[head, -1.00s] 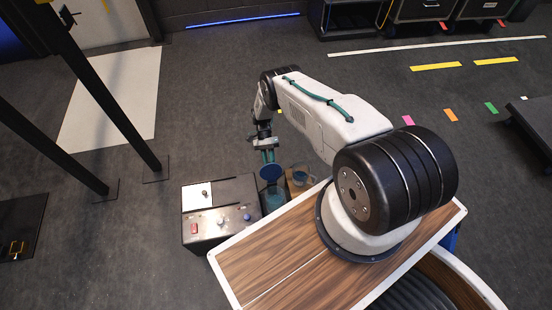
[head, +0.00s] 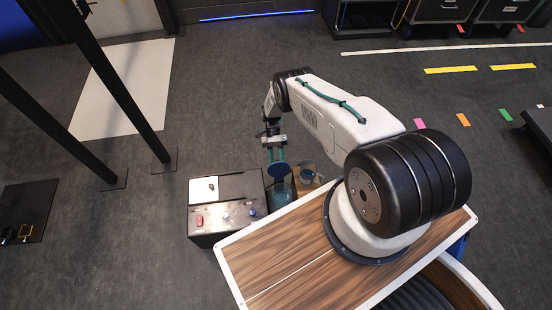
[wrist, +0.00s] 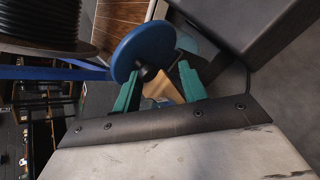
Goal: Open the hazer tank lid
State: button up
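The hazer (head: 228,204) is a dark box with a steel panel, a red switch and knobs. Its blue tank (head: 283,192) is beside it on the right. The round blue lid (head: 280,170) shows above the tank, tilted; it is large in the wrist view (wrist: 140,48). My gripper (head: 276,158) is at the lid, its teal fingers apart. In the wrist view my gripper (wrist: 160,72) has the lid just beyond its fingertips, with a small dark part near the left tip. Whether a finger touches the lid is unclear.
A clear cup (head: 309,175) stands on a wooden block right of the tank. A wood-topped surface with a white edge (head: 290,255) is in front. Black posts (head: 122,90) stand on the left. The grey floor behind the hazer is mostly free.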

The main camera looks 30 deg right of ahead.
jog(key=shift+s+d+f, duration=0.1)
jog(key=shift+s+d, duration=0.05)
jog(key=shift+s, duration=0.15)
jog(key=shift+w, duration=0.15)
jog(key=v, duration=0.7)
jog(key=shift+w+d+r, duration=0.15)
jog(key=shift+w+r, duration=0.05)
jog(key=shift+w, duration=0.05)
dwell(0.4)
jog(key=s+a+r+n+t+h, duration=0.15)
jog(key=r+n, duration=0.35)
jog(key=r, duration=1.8)
jog(key=s+a+r+n+t+h, duration=0.15)
jog(key=r+n, duration=0.35)
jog(key=r, duration=1.7)
jog(key=s+a+r+n+t, duration=0.1)
jog(key=s+r+t, duration=0.3)
jog(key=s+r, duration=0.8)
jog(key=s+a+r+n+t, duration=0.2)
jog(key=s+a+r+t, duration=0.2)
jog(key=s+r, duration=0.8)
jog(key=s, duration=0.7)
jog(key=shift+r+h, duration=0.2)
jog(key=shift+h, duration=0.2)
